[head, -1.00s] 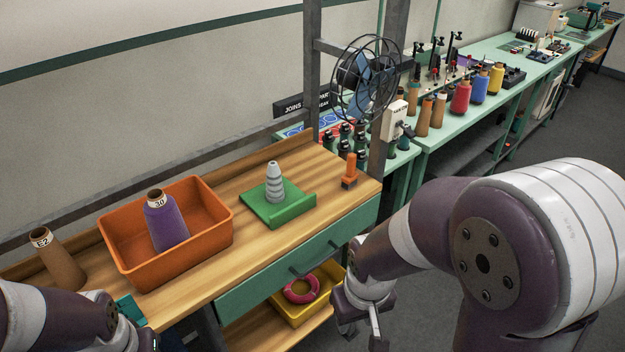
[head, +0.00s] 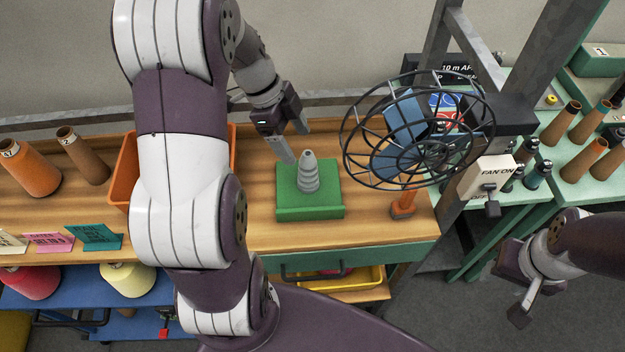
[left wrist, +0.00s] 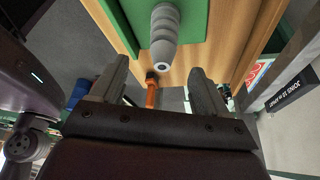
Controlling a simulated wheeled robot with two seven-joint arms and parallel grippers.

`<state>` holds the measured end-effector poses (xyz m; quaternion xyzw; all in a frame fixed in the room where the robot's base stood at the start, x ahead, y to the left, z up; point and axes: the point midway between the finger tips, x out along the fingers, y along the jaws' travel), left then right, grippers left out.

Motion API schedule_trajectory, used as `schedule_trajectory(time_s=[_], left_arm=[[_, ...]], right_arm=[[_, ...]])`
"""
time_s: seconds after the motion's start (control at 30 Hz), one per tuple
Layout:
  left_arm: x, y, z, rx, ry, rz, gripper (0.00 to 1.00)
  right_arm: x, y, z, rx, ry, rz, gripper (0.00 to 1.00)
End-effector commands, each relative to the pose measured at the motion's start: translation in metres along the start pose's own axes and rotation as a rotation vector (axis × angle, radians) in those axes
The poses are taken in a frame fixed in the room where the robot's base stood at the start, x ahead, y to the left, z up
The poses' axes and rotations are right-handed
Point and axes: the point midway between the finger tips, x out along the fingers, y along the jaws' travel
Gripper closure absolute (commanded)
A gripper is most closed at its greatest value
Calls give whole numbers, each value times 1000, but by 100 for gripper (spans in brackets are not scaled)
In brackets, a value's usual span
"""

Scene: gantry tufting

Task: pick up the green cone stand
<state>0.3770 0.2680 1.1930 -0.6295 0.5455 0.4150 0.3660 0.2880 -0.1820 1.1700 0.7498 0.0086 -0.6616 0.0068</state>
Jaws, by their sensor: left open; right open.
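My left gripper (head: 296,146) is open and empty, just behind and left of the cone, above the bench. In the left wrist view, the grey cone (left wrist: 165,35) and the green base (left wrist: 135,18) lie ahead of the open fingers (left wrist: 155,85). I cannot tell whether a finger touches the cone. My right gripper (head: 521,292) is open and empty, off the bench at the right.
A wire fan cage (head: 418,128) and a metal post stand right of the stand. An orange-handled tool (head: 404,204) is on the bench's right end. An orange bin (head: 123,170) is partly hidden behind my left arm.

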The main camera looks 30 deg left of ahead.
Motion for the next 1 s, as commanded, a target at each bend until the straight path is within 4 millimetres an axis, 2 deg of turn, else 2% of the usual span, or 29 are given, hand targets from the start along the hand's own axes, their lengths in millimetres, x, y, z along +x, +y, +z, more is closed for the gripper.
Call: schedule_trajectory(time_s=[0.03, 0.2, 0.33, 0.43, 0.5, 0.6, 0.77, 0.8, 0.97, 1.0], left_arm=[[27, 0, 6, 1, -1, 1, 25], [45, 0, 2, 0, -3, 1, 25], [56, 2, -3, -2, -1, 7, 25], [74, 4, -5, -3, -2, 8, 25], [88, 3, -4, -3, -2, 4, 25], [97, 3, -2, -2, -4, 2, 25], [99, 2, -2, -2, -4, 1, 25], [98, 2, -2, -2, -4, 1, 28], [98, 2, -2, -2, -4, 1, 80], [98, 2, -2, -2, -4, 1, 93]], right_arm=[[27, 0, 4, 0, -1, 0, 51], [35, 0, 4, 0, 0, 0, 51], [21, 0, 2, 0, 0, 0, 51], [8, 0, 0, 0, 1, 0, 51], [8, 0, 0, 0, 1, 0, 51], [8, 0, 0, 0, 0, 0, 51], [9, 0, 1, 0, 0, 0, 51], [9, 0, 1, 0, 0, 0, 51], [9, 0, 1, 0, 0, 0, 51], [9, 0, 1, 0, 0, 0, 51]])
